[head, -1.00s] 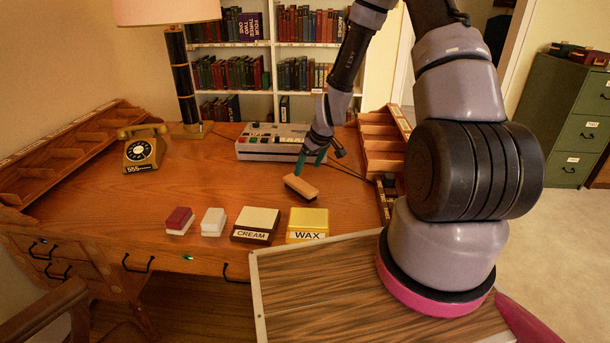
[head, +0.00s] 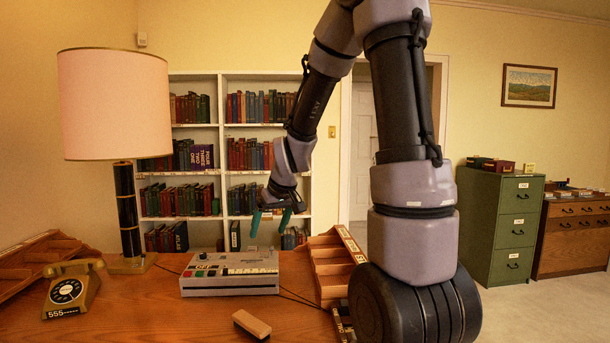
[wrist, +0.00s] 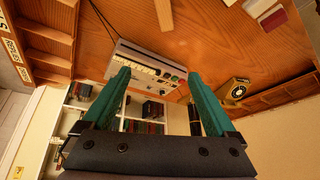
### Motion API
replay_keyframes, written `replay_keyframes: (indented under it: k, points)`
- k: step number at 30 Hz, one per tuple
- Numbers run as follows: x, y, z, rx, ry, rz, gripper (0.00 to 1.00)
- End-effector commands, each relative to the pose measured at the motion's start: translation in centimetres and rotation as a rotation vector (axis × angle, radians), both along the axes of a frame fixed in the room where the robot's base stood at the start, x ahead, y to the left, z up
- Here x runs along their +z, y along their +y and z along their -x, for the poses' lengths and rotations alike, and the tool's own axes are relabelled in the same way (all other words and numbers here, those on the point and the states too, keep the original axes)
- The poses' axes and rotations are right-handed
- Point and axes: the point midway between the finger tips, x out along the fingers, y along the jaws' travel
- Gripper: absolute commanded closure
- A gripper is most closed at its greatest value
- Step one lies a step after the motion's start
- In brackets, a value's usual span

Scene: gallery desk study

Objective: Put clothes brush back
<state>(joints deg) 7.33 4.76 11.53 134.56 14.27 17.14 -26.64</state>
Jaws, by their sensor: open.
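The clothes brush (head: 252,324), a small block with a tan wooden top, lies on the desk (head: 150,310) in front of the grey machine. In the wrist view the brush (wrist: 164,14) shows at the top edge, partly cut off. My gripper (head: 270,226) is raised above and behind the brush, over the machine, apart from both. Its teal fingers (wrist: 160,98) are spread, with nothing between them.
The grey machine (head: 232,284) stands at the back of the desk, with a wooden tiered rack (head: 330,262) to its right. A telephone (head: 72,288) and lamp (head: 125,215) stand at left. Bookshelves (head: 222,125) are behind.

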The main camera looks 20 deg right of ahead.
Motion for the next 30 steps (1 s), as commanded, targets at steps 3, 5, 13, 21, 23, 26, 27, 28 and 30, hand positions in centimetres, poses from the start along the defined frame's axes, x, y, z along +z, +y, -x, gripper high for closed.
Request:
replay_keyframes:
  k: [3, 5, 13, 21, 23, 26, 27, 28, 30]
  points:
    - [4.5, -0.2, 2.6, -0.070, -0.024, -0.030, 0.08]
    - [6.4, -0.4, 4.1, -0.106, -0.032, -0.048, 0.08]
    - [13.3, -0.9, 11.7, -0.271, -0.063, -0.155, 0.08]
    - [16.7, -1.3, 18.7, -0.405, -0.077, -0.273, 0.08]
    - [17.0, -1.4, 19.6, -0.423, -0.078, -0.290, 0.08]
    - [17.3, -1.5, 20.5, -0.439, -0.077, -0.306, 0.08]
    - [17.3, -1.5, 20.7, -0.443, -0.075, -0.310, 0.08]
    - [17.3, -1.5, 20.8, -0.445, -0.075, -0.311, 0.08]
    - [17.3, -1.5, 20.8, -0.447, -0.074, -0.313, 0.08]
